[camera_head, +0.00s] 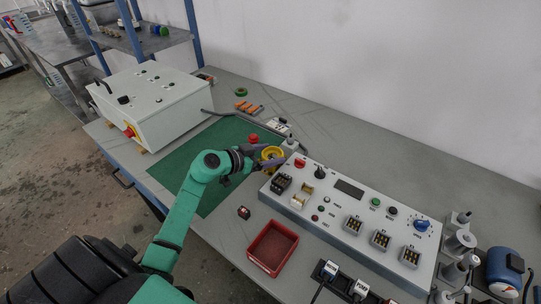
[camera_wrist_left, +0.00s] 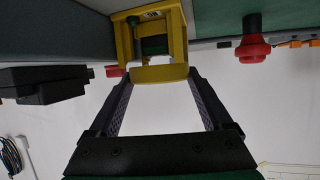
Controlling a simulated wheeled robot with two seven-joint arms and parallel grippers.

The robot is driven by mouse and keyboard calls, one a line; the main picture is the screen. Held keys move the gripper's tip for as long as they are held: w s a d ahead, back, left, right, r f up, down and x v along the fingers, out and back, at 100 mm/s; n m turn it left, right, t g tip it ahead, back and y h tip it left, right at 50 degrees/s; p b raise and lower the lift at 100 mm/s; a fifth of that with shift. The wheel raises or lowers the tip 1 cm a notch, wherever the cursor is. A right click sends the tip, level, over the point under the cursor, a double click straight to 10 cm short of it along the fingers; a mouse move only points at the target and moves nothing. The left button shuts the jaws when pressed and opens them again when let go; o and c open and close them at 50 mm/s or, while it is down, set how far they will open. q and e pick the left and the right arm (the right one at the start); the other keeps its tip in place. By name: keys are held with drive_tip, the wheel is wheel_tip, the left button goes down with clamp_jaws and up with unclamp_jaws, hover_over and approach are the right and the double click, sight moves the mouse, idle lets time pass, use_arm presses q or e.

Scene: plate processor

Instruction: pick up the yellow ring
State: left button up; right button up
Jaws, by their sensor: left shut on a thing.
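The yellow ring (camera_head: 272,151) is at the left end of the white control panel, over the edge of the green mat. My left gripper (camera_head: 270,162) reaches it from the left and is shut on it. In the left wrist view the yellow ring (camera_wrist_left: 152,74) sits between the two fingertips of my left gripper (camera_wrist_left: 160,80), with its yellow body beyond them. I cannot tell whether the ring still touches what is under it. My right gripper is not in view.
The control panel (camera_head: 345,205) with knobs and sockets stands to the right. A red tray (camera_head: 272,248) lies in front of it. A red knob (camera_head: 253,138) is just behind the gripper. A white switch box (camera_head: 150,100) stands at the left. The green mat (camera_head: 205,150) is mostly clear.

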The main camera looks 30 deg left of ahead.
use_arm(q)
wheel_tip(320, 180, up, 19)
drive_tip(key=p, duration=0.2)
drive_tip(key=s+d+f+m+g+h, duration=0.25)
drive_tip(key=s+d+f, duration=0.2)
drive_tip(key=s, duration=0.25)
drive_tip(key=s+d+f+m+g+h, duration=0.2)
drive_tip(key=s+d+f+m+h, duration=0.15)
drive_tip(key=s+d, duration=0.35)
drive_tip(key=w+a+r+n+t+y, duration=0.4)
drive_tip(key=w+a+r, duration=0.4)
drive_tip(key=w+a, duration=0.3)
drive_tip(key=w+n+y, duration=0.1)
drive_tip(key=w+n, duration=0.1)
drive_tip(key=w, duration=0.1)
drive_tip(key=shift+a+r+t+y, duration=0.2)
drive_tip(key=shift+a+t+y, duration=0.05)
drive_tip(key=shift+t+y, duration=0.15)
wheel_tip(320, 180, down, 16)
drive_tip(key=shift+f+b, duration=0.25)
drive_tip(key=shift+b, duration=0.55)
wheel_tip(320, 180, down, 3)
drive_tip(key=shift+r+p, duration=0.2)
drive_tip(key=shift+p, duration=0.35)
drive_tip(key=shift+f, duration=0.3)
